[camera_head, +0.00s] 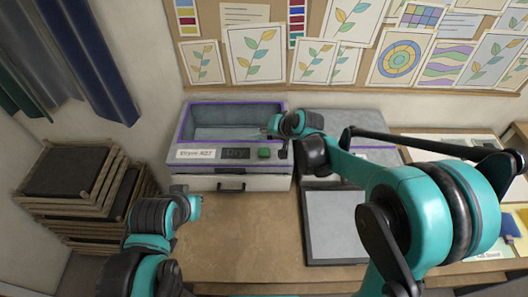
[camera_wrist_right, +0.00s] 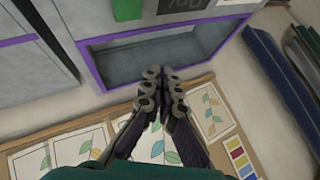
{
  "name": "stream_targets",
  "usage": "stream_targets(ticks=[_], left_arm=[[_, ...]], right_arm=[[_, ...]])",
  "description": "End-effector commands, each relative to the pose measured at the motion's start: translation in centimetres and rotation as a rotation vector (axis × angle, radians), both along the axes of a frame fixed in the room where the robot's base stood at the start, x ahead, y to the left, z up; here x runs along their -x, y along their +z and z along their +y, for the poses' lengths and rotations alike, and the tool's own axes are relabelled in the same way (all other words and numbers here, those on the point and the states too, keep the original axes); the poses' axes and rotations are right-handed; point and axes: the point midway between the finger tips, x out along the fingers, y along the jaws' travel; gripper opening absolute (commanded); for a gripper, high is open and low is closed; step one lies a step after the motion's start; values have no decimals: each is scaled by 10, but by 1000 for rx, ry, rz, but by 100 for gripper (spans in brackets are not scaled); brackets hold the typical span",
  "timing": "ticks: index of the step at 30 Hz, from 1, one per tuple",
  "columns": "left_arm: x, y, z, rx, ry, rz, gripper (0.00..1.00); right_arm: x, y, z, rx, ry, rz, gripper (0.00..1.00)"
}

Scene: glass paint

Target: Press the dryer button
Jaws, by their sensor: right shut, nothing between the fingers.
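The dryer (camera_head: 185,170) is a grey box with a purple-rimmed open top. Its front panel has a "Dryer A27" label, a dark "Dry" display (camera_head: 236,153) and a green button (camera_head: 264,153). The button also shows at the top edge of the right wrist view (camera_wrist_right: 127,9). My right gripper (camera_wrist_right: 160,76) is shut and empty, over the dryer's opening. It is apart from the button, which lies nearer to me. In the head view its fingers are small and partly hidden by the wrist. My left arm is low at the left; its fingers cannot be made out.
A grey panel (camera_head: 335,225) lies on the wooden table right of the dryer. Stacked wooden frames (camera_head: 70,175) stand at the left. A pinboard with leaf drawings (camera_head: 254,50) is behind the dryer. The table before the dryer (camera_head: 245,235) is clear.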

Motion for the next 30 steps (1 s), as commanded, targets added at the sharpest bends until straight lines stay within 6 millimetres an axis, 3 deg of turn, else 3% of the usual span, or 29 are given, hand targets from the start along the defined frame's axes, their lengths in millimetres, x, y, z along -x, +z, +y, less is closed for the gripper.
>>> stream_targets(ticks=[15,20,30], left_arm=[[0,-54,0,0,0,0,0],[0,-61,0,0,0,0,0],[0,-61,0,0,0,0,0]], right_arm=[[0,-71,0,0,0,0,0],[0,-80,0,0,0,0,0],[0,-79,0,0,0,0,0]])
